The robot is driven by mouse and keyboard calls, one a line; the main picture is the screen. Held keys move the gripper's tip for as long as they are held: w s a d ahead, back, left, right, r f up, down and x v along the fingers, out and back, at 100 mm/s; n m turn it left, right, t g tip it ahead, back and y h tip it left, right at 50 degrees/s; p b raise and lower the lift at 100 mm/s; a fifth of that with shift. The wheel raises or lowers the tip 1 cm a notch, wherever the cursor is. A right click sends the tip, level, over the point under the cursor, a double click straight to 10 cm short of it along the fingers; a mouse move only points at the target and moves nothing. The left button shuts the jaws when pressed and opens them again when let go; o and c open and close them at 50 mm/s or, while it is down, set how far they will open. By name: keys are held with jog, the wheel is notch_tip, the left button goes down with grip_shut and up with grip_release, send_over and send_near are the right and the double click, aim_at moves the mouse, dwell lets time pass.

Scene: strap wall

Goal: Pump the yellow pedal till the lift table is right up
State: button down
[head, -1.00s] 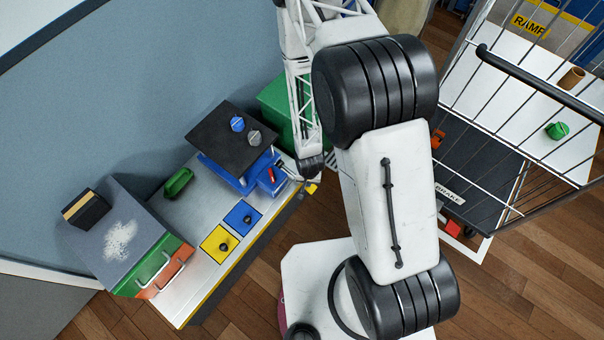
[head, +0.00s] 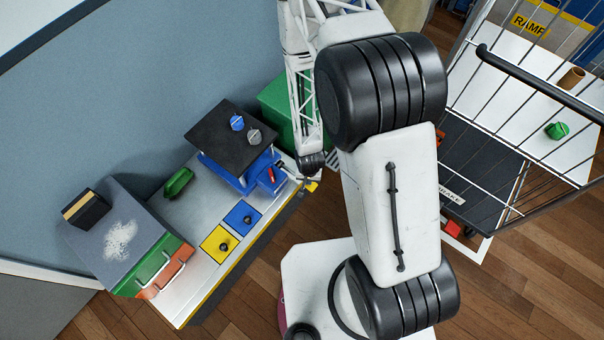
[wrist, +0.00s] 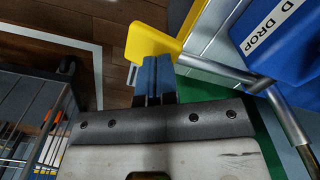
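The lift table has a black top (head: 215,132) on a blue base (head: 222,172), and stands at the back of the pale bench with its top above the base. In the wrist view the pedal (wrist: 150,42) is a yellow block on a grey metal bar. My gripper (wrist: 154,62) has its blue fingers together, with tips at the pedal's near edge; I cannot tell whether they press on it. In the head view my fingers are hidden.
A blue knob (head: 237,123) and a grey knob (head: 254,137) sit on the black top. A blue unit with a red lever (head: 271,174) and a "DROP" label (wrist: 268,38) is beside the pedal. A wire cart (head: 500,130) stands at right.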

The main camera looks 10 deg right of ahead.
jog(key=shift+r, duration=3.15)
jog(key=shift+f, duration=0.1)
jog(key=shift+f, duration=4.6)
jog(key=shift+r, duration=4.7)
jog(key=shift+f, duration=0.1)
